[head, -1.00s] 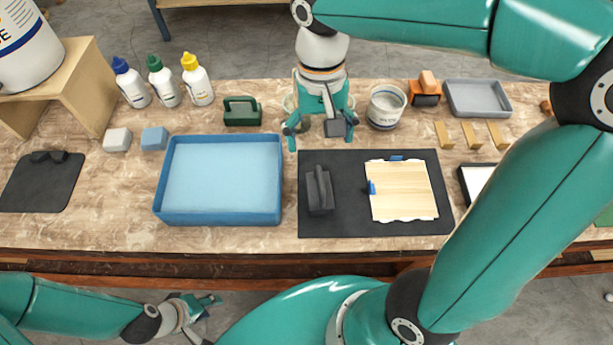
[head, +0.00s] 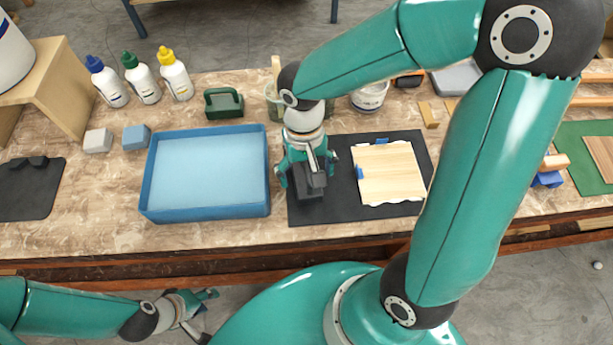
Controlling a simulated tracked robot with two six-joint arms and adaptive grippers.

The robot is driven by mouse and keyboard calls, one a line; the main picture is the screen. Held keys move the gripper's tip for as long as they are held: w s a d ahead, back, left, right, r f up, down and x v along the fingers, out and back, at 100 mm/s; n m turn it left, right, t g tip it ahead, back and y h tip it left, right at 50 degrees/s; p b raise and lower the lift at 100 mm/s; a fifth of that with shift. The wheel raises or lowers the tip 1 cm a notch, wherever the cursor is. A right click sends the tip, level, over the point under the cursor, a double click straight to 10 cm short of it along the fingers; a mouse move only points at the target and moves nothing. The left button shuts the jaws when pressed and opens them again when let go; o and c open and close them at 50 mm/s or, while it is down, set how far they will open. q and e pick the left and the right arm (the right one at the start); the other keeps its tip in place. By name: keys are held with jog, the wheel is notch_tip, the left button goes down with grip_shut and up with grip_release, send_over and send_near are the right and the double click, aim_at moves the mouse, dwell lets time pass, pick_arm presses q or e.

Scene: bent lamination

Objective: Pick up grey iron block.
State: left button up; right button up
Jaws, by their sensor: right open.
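The grey iron block (head: 308,192) is a dark block with a raised grip, on the left part of the black mat (head: 400,212). My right gripper (head: 309,183) is over the block from above, its fingers spread on either side. It is open, and the gripper hides part of the block. I cannot tell whether the fingers touch it. My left gripper (head: 208,314) is low in front of the table, away from the block, with its fingers spread and empty.
A blue tray (head: 147,185) stands close left of the mat. A wooden sheet (head: 390,173) with blue clips lies right of the block. A jar (head: 272,104) and a white tub (head: 369,97) stand behind. My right arm crosses over the table's right side.

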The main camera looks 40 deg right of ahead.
notch_tip(320, 180, down, 2)
jog(key=shift+s, duration=0.1)
jog(key=shift+r, duration=0.1)
grip_shut()
dwell(0.4)
